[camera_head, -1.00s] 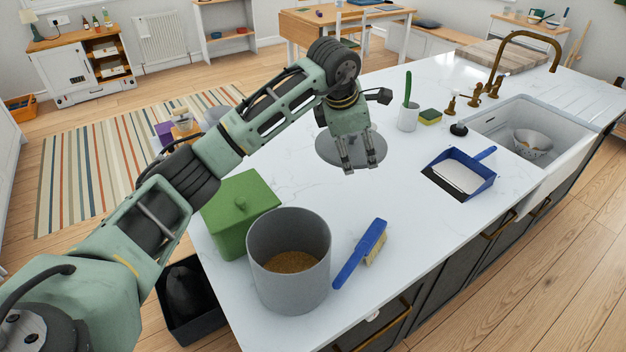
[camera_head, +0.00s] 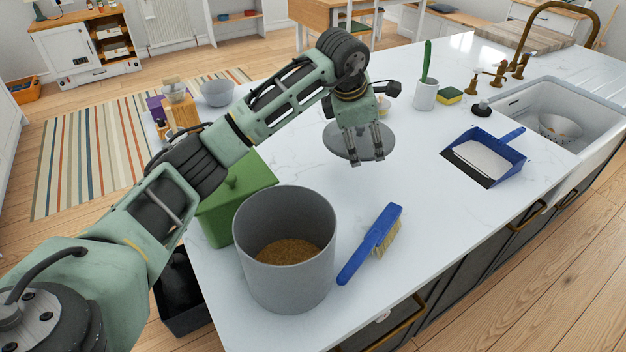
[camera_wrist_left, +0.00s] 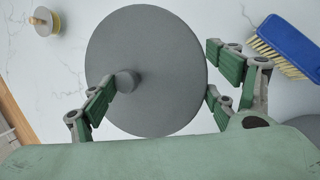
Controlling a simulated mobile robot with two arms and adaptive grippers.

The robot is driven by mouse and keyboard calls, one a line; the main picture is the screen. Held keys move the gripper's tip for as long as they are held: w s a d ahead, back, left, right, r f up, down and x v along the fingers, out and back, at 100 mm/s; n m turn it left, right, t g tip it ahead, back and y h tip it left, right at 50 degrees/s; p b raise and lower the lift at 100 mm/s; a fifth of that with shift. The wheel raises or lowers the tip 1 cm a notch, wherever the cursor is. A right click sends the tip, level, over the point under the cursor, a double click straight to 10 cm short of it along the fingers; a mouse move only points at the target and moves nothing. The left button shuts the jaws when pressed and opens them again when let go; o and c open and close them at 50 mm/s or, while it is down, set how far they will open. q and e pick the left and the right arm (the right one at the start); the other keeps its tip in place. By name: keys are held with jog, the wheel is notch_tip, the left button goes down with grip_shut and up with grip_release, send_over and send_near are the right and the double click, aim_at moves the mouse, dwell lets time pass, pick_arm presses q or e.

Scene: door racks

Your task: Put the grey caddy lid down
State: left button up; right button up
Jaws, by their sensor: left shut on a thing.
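The grey caddy lid (camera_head: 340,143) is a round flat disc in my left gripper (camera_head: 368,158), over the white counter right of the green box. In the left wrist view the lid (camera_wrist_left: 145,35) fills the middle, with its round knob (camera_wrist_left: 127,80) beside the left-hand finger. My left gripper is shut on the lid; the exact contact is hard to make out. I cannot tell whether the lid touches the counter. The open grey caddy (camera_head: 285,285), with brown grain inside, stands nearer me. My right gripper is not in view.
A blue brush (camera_head: 371,243) lies right of the caddy, and it shows in the left wrist view (camera_wrist_left: 290,42). A green lidded box (camera_head: 230,205) stands behind the caddy. A blue dustpan (camera_head: 512,160) lies before the sink (camera_head: 590,140). Counter between lid and brush is clear.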

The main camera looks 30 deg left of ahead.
pick_arm(q)
jog(key=s+a+f+p, duration=0.1)
jog(key=s+a+f, duration=0.1)
jog(key=a, duration=0.1)
jog(key=s+a+f+p, duration=0.1)
jog(key=a+f, duration=0.1)
jog(key=a, duration=0.1)
jog(key=s+a+f+p, duration=0.2)
jog(key=a, duration=0.1)
jog(key=shift+s+a+f, duration=0.1)
jog(key=shift+s+a, duration=0.2)
jog(key=shift+s+a+f, duration=0.1)
jog(key=shift+f, duration=0.05)
notch_tip(320, 180, down, 3)
jog(key=shift+f+p, duration=0.15)
jog(key=shift+p, duration=0.7)
jog(key=shift+f, duration=0.3)
jog(key=shift+f, duration=0.1)
